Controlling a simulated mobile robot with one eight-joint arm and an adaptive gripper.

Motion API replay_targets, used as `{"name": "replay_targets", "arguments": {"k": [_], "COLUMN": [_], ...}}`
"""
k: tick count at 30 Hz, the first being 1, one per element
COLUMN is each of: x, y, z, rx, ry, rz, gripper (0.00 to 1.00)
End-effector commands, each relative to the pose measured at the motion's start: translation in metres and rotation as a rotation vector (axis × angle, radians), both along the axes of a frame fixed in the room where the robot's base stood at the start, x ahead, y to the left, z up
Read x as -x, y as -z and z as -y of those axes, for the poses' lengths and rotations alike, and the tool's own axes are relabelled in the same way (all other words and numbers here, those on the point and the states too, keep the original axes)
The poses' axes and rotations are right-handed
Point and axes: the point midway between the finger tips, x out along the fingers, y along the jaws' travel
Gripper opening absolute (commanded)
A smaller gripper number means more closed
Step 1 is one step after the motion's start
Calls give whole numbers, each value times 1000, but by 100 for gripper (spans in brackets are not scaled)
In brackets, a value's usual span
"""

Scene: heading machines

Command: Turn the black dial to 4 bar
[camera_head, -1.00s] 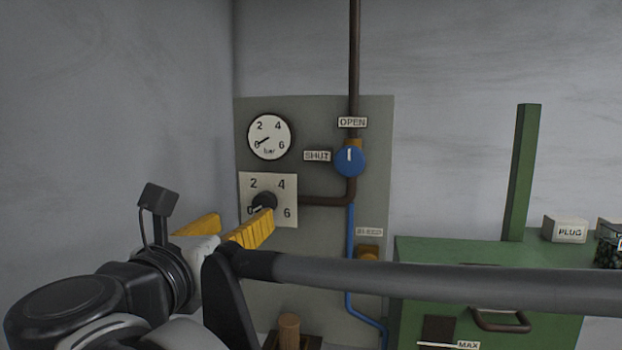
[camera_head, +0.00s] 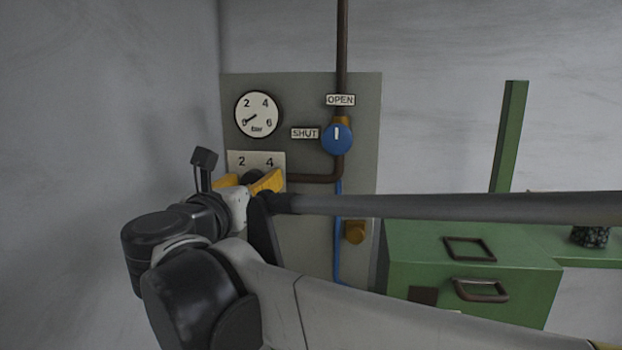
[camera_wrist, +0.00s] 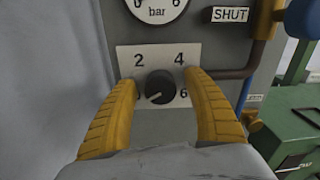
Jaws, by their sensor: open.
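The black dial (camera_wrist: 160,87) sits on a white plate (camera_wrist: 128,60) marked 2, 4 and 6. Its pale pointer line points to the lower left. In the head view the dial (camera_head: 252,179) is mostly hidden behind my gripper. My gripper (camera_wrist: 160,88) is open, its two yellow fingers on either side of the dial, with gaps between them and the dial. In the head view my gripper (camera_head: 250,184) is in front of the plate. The round gauge (camera_head: 258,115) above reads near 0 bar.
A blue valve knob (camera_head: 337,139) with OPEN and SHUT labels is on the grey panel (camera_head: 305,95), right of the gauge. A brown pipe (camera_head: 342,45) runs down to it. A green cabinet (camera_head: 420,285) stands at the lower right. A grey wall is close on the left.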

Motion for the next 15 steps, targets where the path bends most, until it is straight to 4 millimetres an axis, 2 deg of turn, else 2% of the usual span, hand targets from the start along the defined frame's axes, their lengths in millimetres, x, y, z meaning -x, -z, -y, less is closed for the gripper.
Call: {"name": "replay_targets", "arguments": {"k": [1,5,6,15], "x": [0,0,0,0], "y": [0,0,0,0], "z": [0,0,0,0], "rx": [0,0,0,-25], "ry": [0,0,0,0], "rz": [0,0,0,2], "gripper": [51,11,6,5]}}
